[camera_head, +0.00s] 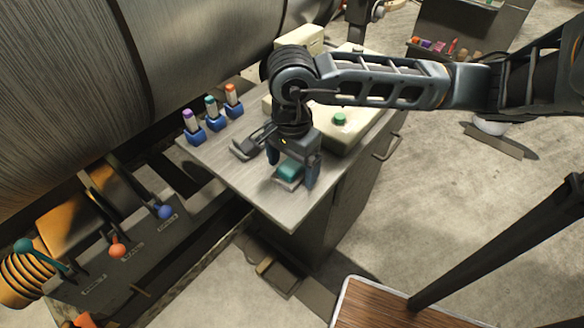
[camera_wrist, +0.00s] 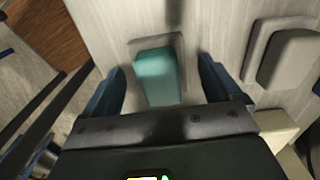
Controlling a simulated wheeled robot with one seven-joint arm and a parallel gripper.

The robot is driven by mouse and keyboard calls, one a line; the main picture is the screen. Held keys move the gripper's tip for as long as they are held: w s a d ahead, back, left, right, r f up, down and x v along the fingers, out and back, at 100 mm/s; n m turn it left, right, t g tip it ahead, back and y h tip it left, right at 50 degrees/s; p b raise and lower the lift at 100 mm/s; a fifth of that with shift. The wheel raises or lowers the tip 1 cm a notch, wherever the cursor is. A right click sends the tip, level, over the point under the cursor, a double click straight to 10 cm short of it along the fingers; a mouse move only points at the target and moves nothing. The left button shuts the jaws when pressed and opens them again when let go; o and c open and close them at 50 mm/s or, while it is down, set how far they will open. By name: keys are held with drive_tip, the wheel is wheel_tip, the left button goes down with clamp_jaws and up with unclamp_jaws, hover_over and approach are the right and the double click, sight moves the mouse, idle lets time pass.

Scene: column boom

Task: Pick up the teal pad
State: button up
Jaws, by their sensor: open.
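The teal pad (camera_head: 290,169) rests on a small pale base near the front corner of the cabinet top. In the wrist view the fingers (camera_wrist: 164,85) stand apart, with a visible gap between each finger and the pad. Nothing is held between them.
Purple, teal and orange-topped markers in blue holders (camera_head: 213,116) stand along the cabinet's left side. A cream box with a green button (camera_head: 340,119) is behind my gripper. Coloured levers (camera_head: 117,250) are at lower left.

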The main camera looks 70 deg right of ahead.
sight(292, 163)
drive_tip(key=shift+c, duration=0.3)
drive_tip(key=c, duration=1.1)
drive_tip(key=shift+r, duration=0.15)
drive_tip(key=shift+r, duration=0.45)
wheel_tip(292, 163, up, 3)
drive_tip(key=shift+f+b, duration=0.1)
drive_tip(key=shift+b, duration=0.45)
drive_tip(key=s+d+r+p, duration=0.2)
drive_tip(key=s+r, duration=0.5)
drive_tip(key=s, duration=0.4)
drive_tip(key=shift+d, duration=0.85)
